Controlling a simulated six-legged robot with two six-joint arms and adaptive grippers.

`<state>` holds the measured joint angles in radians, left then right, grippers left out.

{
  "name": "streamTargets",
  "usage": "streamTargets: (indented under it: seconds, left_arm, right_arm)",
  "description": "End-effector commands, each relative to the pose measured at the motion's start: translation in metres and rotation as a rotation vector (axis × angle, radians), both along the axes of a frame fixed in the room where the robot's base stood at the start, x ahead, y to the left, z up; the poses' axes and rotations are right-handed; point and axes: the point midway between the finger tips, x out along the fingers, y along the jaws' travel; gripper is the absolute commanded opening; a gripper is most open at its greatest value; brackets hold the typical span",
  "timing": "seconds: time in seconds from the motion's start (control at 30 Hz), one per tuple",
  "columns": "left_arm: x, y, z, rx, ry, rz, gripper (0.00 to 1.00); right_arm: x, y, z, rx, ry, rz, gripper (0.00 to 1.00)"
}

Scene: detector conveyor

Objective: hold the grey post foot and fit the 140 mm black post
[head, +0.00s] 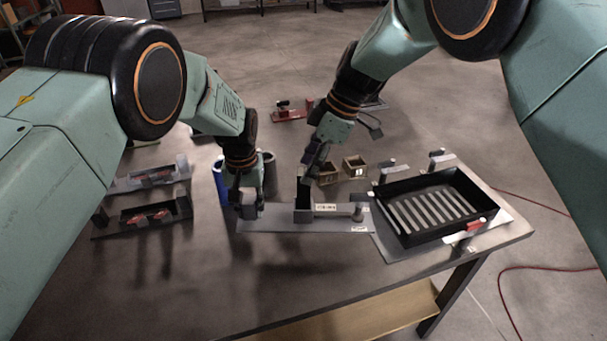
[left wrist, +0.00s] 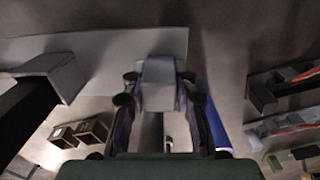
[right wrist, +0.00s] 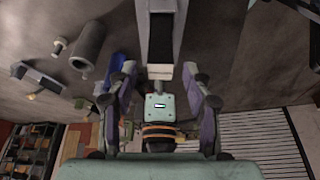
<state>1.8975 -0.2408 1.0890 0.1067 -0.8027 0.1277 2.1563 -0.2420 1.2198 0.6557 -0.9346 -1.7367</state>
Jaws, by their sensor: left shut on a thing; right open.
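My left gripper (head: 246,198) is shut on a grey block (left wrist: 158,84) at the left end of the flat grey plate (head: 275,223). A black post (head: 303,194) stands upright further along this plate. The left wrist view shows the post (left wrist: 22,112) rising from a grey collar (left wrist: 52,76); how deep it sits cannot be told. My right gripper (head: 314,164) is open just above and beside the post's top. In the right wrist view, the post (right wrist: 160,36) lies ahead of the right fingers (right wrist: 160,88), apparently not clamped.
A black tray with a slatted floor (head: 408,238) stands to the right on the table. Small wooden boxes (head: 354,168) are behind the plate. A blue cylinder (head: 219,182) and a grey one (head: 269,172) flank my left gripper. Dark fixtures (head: 150,216) lie left. The front tabletop is clear.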

Motion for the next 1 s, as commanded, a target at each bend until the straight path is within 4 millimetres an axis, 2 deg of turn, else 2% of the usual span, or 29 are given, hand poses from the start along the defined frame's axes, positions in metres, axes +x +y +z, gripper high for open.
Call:
streamTargets:
  seconds: [0.03, 0.2, 0.4, 0.6, 0.9, 0.93, 1.0]
  left_arm:
    - [0.002, 0.0, 0.002, -0.002, -0.005, 0.001, 0.0]
    - [0.002, 0.0, 0.002, -0.002, -0.005, 0.001, 0.0]
    - [0.002, 0.0, 0.002, -0.002, -0.005, 0.001, 0.0]
    - [0.002, 0.0, 0.002, -0.002, -0.005, 0.001, 0.0]
    - [0.002, 0.0, 0.002, -0.002, -0.005, 0.001, 0.0]
    - [0.002, 0.0, 0.002, -0.002, -0.005, 0.001, 0.29]
    - [0.002, 0.0, 0.002, -0.002, -0.005, 0.001, 0.34]
  right_arm:
    - [0.001, -0.005, 0.013, 0.001, -0.004, -0.002, 0.5]
    - [0.0, -0.018, 0.044, 0.001, -0.002, -0.002, 0.5]
    - [-0.001, -0.028, 0.067, 0.001, 0.001, 0.0, 0.5]
    - [-0.001, -0.031, 0.075, 0.001, 0.001, 0.0, 0.5]
    - [-0.001, -0.031, 0.075, 0.001, 0.001, 0.0, 0.5]
    - [-0.001, -0.031, 0.075, 0.001, 0.001, 0.0, 0.5]
    - [-0.001, -0.031, 0.075, 0.001, 0.001, 0.0, 0.5]
